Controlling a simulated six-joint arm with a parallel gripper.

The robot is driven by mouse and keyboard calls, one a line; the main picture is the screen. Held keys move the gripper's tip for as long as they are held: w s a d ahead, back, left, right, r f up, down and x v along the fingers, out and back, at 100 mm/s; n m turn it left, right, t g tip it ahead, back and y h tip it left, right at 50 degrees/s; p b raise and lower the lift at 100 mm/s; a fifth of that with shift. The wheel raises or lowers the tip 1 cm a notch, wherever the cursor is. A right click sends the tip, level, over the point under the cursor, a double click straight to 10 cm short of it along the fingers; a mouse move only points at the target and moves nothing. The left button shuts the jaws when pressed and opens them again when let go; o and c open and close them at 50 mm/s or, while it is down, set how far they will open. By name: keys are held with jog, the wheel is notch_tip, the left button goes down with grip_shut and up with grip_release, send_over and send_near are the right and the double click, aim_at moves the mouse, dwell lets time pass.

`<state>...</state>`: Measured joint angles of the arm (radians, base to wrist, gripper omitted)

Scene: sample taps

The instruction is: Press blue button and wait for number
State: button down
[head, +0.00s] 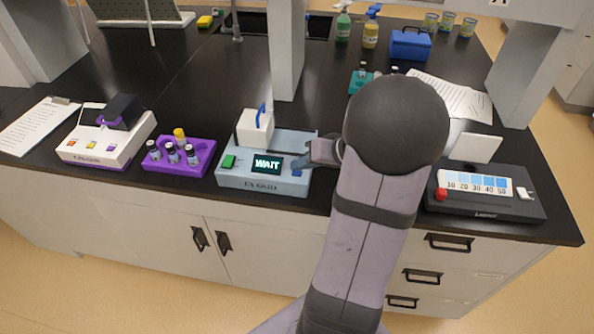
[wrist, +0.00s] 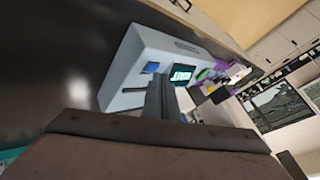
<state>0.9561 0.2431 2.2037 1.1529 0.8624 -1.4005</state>
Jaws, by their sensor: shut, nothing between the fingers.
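A light blue-grey device (head: 220,180) stands near the front edge of the bench. Its dark screen (head: 268,164) reads "WAIT". In the wrist view the device (wrist: 160,43) shows tilted, with the blue button (wrist: 151,67) and the lit screen (wrist: 182,74). My gripper (wrist: 160,84) is shut and empty, its tips close to the blue button. I cannot tell whether they touch it.
A purple rack (head: 180,171) with several vials and a white device (head: 95,150) stand to the left. A dark device (head: 490,208) with a red button and a numbered strip is on the right. My arm covers the bench between.

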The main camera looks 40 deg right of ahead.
jog(key=shift+r, duration=0.4)
notch_tip(320, 180, up, 5)
jog(key=p, duration=0.3)
dwell(0.5)
dwell(0.7)
